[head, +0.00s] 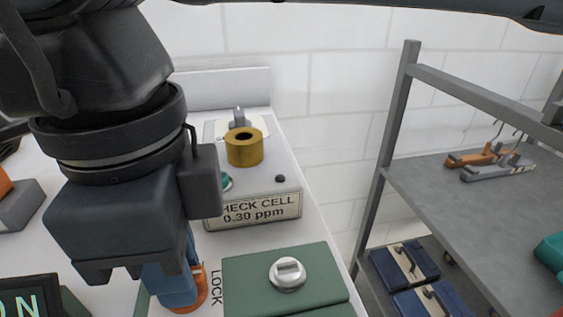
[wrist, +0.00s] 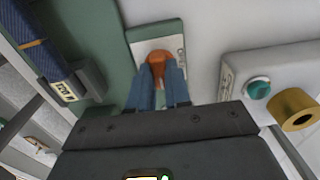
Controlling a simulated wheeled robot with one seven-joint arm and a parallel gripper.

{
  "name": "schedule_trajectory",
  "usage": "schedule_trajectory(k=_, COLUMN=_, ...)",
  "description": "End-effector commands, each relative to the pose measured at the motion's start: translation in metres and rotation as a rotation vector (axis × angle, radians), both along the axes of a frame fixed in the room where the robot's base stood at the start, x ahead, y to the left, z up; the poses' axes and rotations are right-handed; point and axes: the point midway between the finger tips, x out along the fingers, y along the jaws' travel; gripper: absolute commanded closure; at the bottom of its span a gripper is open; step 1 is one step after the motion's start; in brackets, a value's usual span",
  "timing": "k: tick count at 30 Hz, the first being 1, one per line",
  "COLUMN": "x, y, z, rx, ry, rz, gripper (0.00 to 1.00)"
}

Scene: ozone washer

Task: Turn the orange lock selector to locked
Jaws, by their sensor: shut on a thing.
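The orange lock selector (wrist: 158,66) sits on a pale plate marked with lettering in the wrist view. In the head view only part of its orange base (head: 200,297) shows beside the word LOCK. My gripper (wrist: 160,72) points at the selector with its blue fingers on both sides of the orange knob, shut on it. In the head view my gripper (head: 178,300) covers most of the knob, so its pointing direction cannot be told there.
A check cell box (head: 252,208) with a brass cylinder (head: 244,148) stands behind the selector. A green panel with a silver knob (head: 288,274) lies to its right. A grey shelf rack (head: 470,200) with hangers and blue cases stands further right. A display (head: 28,300) is at lower left.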

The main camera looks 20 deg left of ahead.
Motion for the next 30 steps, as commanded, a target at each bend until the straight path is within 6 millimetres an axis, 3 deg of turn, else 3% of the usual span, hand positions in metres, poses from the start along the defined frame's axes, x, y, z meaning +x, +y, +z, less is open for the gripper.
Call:
schedule_trajectory(k=11, x=0.000, y=0.000, z=0.001, rx=-0.001, ry=0.001, rz=-0.005, gripper=1.00)
schedule_trajectory(k=12, x=0.000, y=0.000, z=0.001, rx=0.000, ry=0.000, rz=-0.005, gripper=0.78)
schedule_trajectory(k=19, x=0.000, y=0.000, z=0.000, rx=0.000, ry=0.000, rz=-0.004, gripper=0.56)
schedule_trajectory(k=26, x=0.000, y=0.000, z=0.001, rx=0.000, ry=0.000, rz=-0.003, gripper=0.56)
schedule_trajectory(k=30, x=0.001, y=0.000, z=0.011, rx=0.001, ry=-0.002, rz=-0.004, gripper=0.56)
